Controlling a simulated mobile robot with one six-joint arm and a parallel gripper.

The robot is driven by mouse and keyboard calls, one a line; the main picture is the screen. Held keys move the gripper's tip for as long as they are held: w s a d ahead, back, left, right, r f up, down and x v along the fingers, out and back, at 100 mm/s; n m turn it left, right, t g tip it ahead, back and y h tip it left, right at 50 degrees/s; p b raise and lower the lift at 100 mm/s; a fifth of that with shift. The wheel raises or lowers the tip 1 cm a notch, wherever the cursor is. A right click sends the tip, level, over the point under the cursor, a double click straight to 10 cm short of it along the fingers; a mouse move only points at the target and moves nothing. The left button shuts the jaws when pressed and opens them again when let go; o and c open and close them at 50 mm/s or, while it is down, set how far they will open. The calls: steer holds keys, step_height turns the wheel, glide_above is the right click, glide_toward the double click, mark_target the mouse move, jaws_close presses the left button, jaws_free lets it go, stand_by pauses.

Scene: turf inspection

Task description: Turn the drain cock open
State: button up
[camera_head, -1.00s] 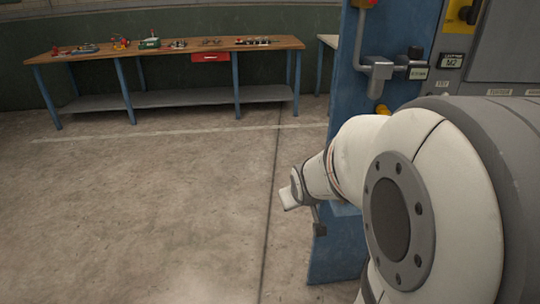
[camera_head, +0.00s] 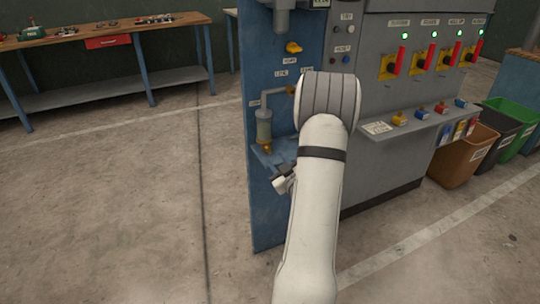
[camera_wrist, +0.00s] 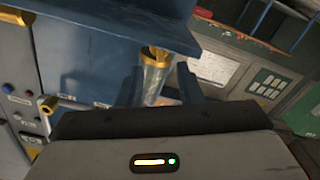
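The brass drain cock (camera_head: 266,147) is at the bottom of a clear filter bowl (camera_head: 264,128) on the blue panel, just above a small blue shelf. In the wrist view, which is turned over, the brass cock (camera_wrist: 155,53) lies beside the shelf and the bowl (camera_wrist: 153,78) shows between my fingers. My gripper (camera_head: 284,178) is below and right of the cock in the head view, close to the shelf. In the wrist view my gripper's fingers (camera_wrist: 161,88) are apart, with nothing seen clamped. I cannot tell whether they touch the bowl. The cock's handle position is unclear.
The blue shelf (camera_wrist: 105,22) is close to my gripper. A yellow knob (camera_head: 293,48) sits higher on the panel. Red-handled switches (camera_head: 431,57) and a ledge with buttons (camera_head: 399,119) are to the right. Bins (camera_head: 465,155) stand beyond. The floor at left is clear.

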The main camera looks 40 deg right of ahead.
mark_target(269, 151)
steer(key=x, duration=0.6)
steer(key=shift+w, duration=0.25)
